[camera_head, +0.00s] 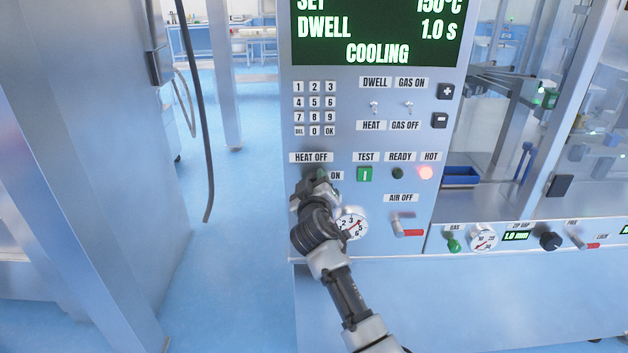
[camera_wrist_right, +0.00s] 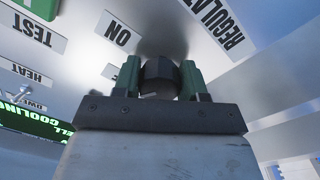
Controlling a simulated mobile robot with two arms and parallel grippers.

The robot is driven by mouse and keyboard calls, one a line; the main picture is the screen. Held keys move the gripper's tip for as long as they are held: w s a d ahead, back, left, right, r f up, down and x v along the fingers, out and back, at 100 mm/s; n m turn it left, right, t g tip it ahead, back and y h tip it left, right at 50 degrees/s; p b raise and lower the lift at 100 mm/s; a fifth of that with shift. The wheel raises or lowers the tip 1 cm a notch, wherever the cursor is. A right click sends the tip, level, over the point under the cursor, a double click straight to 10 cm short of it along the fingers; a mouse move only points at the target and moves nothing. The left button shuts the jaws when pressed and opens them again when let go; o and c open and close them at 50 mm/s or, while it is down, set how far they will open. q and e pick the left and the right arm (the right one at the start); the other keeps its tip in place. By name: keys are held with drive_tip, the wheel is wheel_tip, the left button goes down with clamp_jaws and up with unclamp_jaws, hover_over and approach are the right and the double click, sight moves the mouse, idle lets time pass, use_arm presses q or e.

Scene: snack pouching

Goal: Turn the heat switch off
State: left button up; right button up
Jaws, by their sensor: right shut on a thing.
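The heat switch, a dark knob (camera_wrist_right: 158,75), sits on the grey machine panel between my right gripper's green fingers in the wrist view. My right gripper (camera_head: 320,178) is shut on this knob, just below the HEAT OFF label (camera_head: 311,157) and left of the ON label (camera_head: 336,175). In the head view the gripper and wrist hide most of the knob, so which way it points is unclear there. The green display (camera_head: 378,35) reads COOLING. My left gripper is not in view.
A round gauge (camera_head: 352,224) is partly covered by my right arm. The green TEST button (camera_head: 364,174), dark READY lamp (camera_head: 397,173) and lit HOT lamp (camera_head: 425,173) are to the right. A red-handled AIR valve (camera_head: 409,232) sits lower right. Open floor lies left of the panel.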

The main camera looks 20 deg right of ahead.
drive_tip(key=n+p, duration=0.2)
drive_tip(key=n, duration=0.3)
drive_tip(key=shift+r, duration=0.15)
drive_tip(key=shift+n, duration=0.5)
drive_tip(key=o, duration=0.9)
drive_tip(key=b+v, duration=0.1)
drive_tip(key=v, duration=0.9)
drive_tip(key=shift+s, duration=0.45)
